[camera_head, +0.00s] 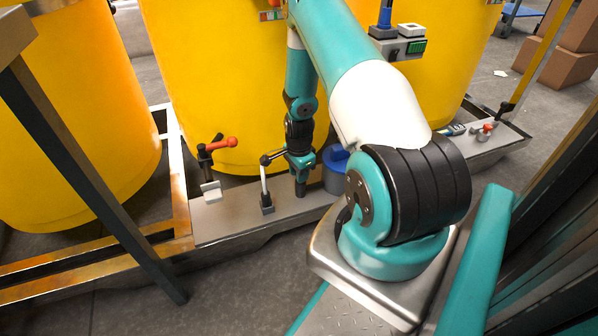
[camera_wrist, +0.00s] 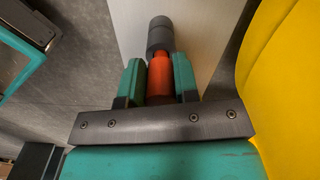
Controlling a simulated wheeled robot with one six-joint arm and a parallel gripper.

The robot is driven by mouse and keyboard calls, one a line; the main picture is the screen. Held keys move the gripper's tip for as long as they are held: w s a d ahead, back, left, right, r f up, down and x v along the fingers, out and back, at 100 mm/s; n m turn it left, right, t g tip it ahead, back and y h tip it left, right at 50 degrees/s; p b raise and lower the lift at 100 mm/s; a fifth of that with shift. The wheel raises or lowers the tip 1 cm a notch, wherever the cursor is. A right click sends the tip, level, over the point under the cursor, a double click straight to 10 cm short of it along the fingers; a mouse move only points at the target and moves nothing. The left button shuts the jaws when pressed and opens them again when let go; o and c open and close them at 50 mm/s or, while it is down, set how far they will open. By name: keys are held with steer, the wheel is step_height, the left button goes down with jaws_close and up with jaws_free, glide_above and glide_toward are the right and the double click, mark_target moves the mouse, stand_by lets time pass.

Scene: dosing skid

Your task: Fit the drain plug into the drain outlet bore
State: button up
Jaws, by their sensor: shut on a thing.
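My gripper (camera_head: 300,160) points down over the grey ledge (camera_head: 232,215) of the skid. In the wrist view its two teal fingers (camera_wrist: 158,78) are closed on both sides of an orange-red cylindrical body, which I take to be the drain plug (camera_wrist: 160,72). A dark grey stepped cylinder (camera_wrist: 160,36) lies in line beyond the orange part. It also shows below my gripper in the head view (camera_head: 301,188), close above or touching the ledge. I cannot tell whether it belongs to the plug or to the outlet. No open bore is visible.
A red-handled valve (camera_head: 215,148) is farther left. A blue container (camera_head: 336,168) stands close on the right. Large yellow tanks (camera_head: 215,80) rise behind. A red knob (camera_head: 486,130) sits at the far right.

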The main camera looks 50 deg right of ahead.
steer(key=shift+f+b, duration=0.45)
steer(key=shift+f, duration=0.35)
steer(key=o, duration=1)
step_height(320, 180, up, 12)
steer(key=p, duration=0.5)
steer(key=shift+p, duration=0.35)
steer(key=shift+w+r, duration=0.1)
